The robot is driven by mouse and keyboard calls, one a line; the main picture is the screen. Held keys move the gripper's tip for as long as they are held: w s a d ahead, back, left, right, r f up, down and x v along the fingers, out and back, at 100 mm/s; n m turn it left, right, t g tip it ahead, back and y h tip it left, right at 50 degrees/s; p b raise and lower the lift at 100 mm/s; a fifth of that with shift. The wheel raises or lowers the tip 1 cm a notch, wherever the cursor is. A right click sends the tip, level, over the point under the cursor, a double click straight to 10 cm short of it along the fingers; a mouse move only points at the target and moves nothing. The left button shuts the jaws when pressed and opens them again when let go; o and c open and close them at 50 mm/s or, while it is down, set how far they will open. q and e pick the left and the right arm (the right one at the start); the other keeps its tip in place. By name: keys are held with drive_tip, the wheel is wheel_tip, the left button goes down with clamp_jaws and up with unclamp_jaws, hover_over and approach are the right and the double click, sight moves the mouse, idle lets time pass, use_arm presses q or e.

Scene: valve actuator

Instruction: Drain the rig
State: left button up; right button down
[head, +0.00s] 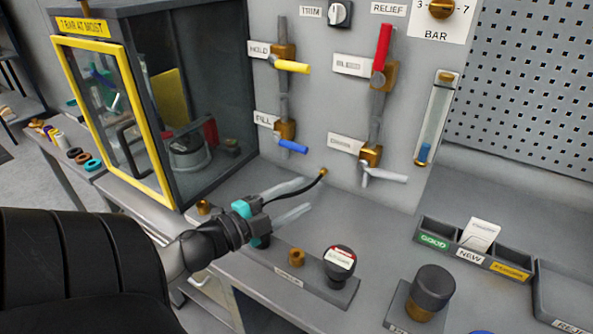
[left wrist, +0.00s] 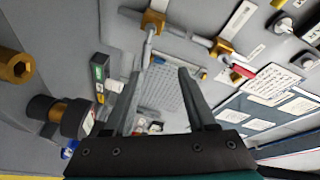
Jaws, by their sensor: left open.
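My left gripper (head: 303,196) is open and empty above the bench, in front of the wall panel. Its two grey fingers also show spread in the left wrist view (left wrist: 160,88). The valve marked DRAIN has a whitish lever (head: 386,175) pointing right, with a brass body (head: 371,155). It stands right of and a little above my fingertips, apart from them. In the left wrist view that pale lever (left wrist: 148,48) appears beyond the fingers. Above it, the BLEED valve's red lever (head: 382,47) points up along the pipe. My right gripper is not in view.
The yellow lever (head: 292,66) and blue lever (head: 293,146) are on the left pipe. A yellow-framed cabinet door (head: 165,195) stands left. A sight tube (head: 437,118) shows blue at its bottom. A black gauge-like part (head: 340,265), dark cylinder (head: 433,285) and labelled bins (head: 460,245) occupy the bench.

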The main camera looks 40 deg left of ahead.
use_arm(q)
drive_tip(key=s+d+f+n+g+y, duration=0.1)
drive_tip(key=d+f+n+g+y, duration=0.1)
drive_tip(key=f+n, duration=0.1)
drive_tip(key=s+d+f+n+g+y, duration=0.1)
drive_tip(key=s+d+f+n+g, duration=0.1)
drive_tip(key=f+n+g, duration=0.1)
drive_tip(key=s+d+f+n+g+y, duration=0.2)
drive_tip(key=f+n+g, duration=0.1)
drive_tip(key=f+n, duration=0.2)
drive_tip(key=shift+s+d+n+y, duration=0.15)
drive_tip(key=shift+n+y, duration=0.15)
drive_tip(key=shift+n, duration=0.2)
drive_tip(key=shift+s+d+f+g, duration=0.3)
drive_tip(key=shift+d+g, duration=0.1)
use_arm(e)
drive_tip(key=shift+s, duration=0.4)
use_arm(q)
drive_tip(key=shift+c, duration=0.4)
